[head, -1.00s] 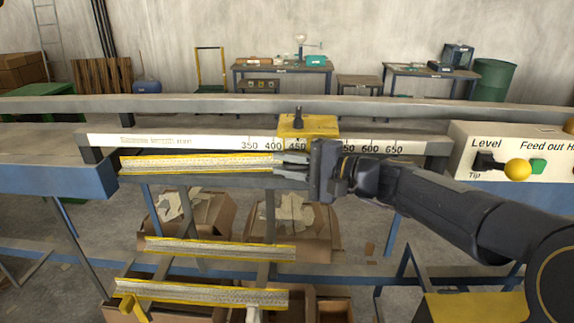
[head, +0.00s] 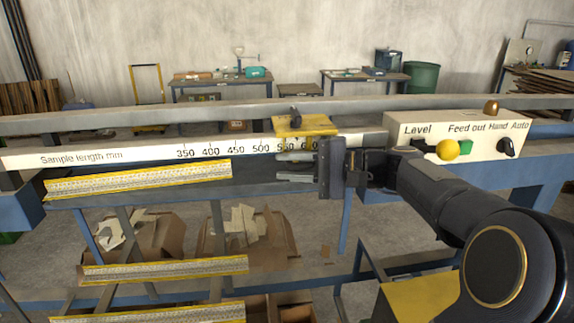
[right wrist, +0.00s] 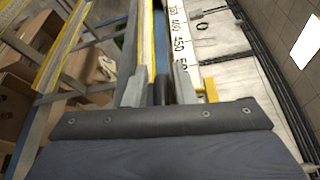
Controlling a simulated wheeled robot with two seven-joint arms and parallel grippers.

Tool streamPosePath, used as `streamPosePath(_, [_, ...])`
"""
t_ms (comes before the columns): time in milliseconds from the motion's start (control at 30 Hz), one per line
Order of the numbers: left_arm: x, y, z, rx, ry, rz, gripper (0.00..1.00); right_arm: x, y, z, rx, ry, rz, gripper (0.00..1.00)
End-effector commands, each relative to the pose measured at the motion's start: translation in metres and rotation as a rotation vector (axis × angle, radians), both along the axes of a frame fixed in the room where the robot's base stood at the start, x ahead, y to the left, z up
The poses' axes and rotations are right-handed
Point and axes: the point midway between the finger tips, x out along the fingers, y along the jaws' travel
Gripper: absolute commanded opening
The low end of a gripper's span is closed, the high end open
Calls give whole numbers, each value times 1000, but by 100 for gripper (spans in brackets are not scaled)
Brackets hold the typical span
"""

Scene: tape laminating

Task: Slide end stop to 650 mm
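The end stop (head: 303,125) is a yellow block with a dark knob on top. In the head view it sits on the rail over the white scale (head: 130,157), covering the marks around 550 to 600. My right gripper (head: 290,168) is just below it, with two fingers apart and pointing left. In the right wrist view the fingers (right wrist: 158,92) have a gap between them with nothing held. A yellow part of the end stop (right wrist: 211,90) shows right beside the right-hand finger; contact is unclear. The 650 mark is hidden behind my gripper or arm. My left gripper is not in view.
A control box (head: 455,137) with a yellow knob (head: 448,150) stands at the scale's right end, close to my right arm. A yellow-edged strip (head: 140,180) lies below the scale at left. Cardboard boxes (head: 245,240) stand underneath.

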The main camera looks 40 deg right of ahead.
Motion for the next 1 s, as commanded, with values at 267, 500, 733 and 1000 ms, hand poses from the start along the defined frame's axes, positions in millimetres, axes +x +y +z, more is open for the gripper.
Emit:
streamPosePath(267, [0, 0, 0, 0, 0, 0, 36, 0, 0, -1, -1, 0, 0, 34])
streamPosePath(500, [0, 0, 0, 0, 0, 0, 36, 1, 0, 11, -4, -3, 0, 34])
streamPosePath(733, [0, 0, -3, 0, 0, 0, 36, -14, 13, 54, -6, -15, 2, 44])
streamPosePath(1000, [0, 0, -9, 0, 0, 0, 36, -51, 47, 99, -4, -13, 3, 34])
